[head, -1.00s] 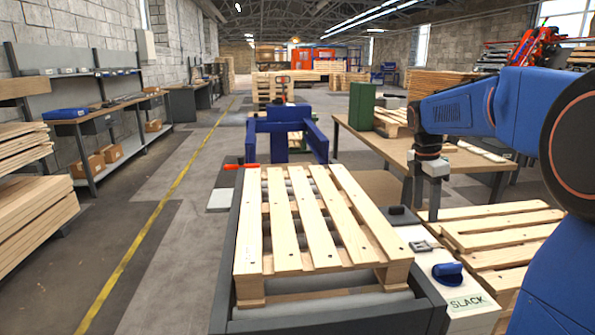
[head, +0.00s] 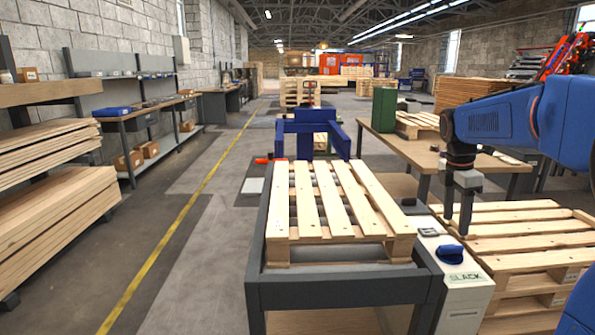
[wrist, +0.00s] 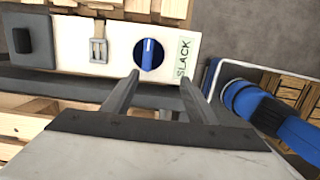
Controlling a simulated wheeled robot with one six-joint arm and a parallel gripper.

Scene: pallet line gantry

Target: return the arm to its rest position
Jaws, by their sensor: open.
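My blue arm (head: 497,118) reaches in from the right in the head view. My gripper (head: 456,222) points down, open and empty, above the right side of the pallet bed. In the wrist view its two fingers (wrist: 158,82) stand apart with nothing between them. Beyond them is a white control box with a blue knob (wrist: 148,54), also in the head view (head: 449,255). A SLACK label (wrist: 184,58) is beside the knob. The fingers appear clear of the box.
A slatted pallet (head: 335,205) lies on a dark-framed conveyor (head: 340,292) in front of me. Stacked pallets (head: 525,240) stand right of the control box. A wooden table (head: 400,150) is behind. Timber stacks (head: 55,210) line the left. The floor along the yellow line (head: 185,235) is clear.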

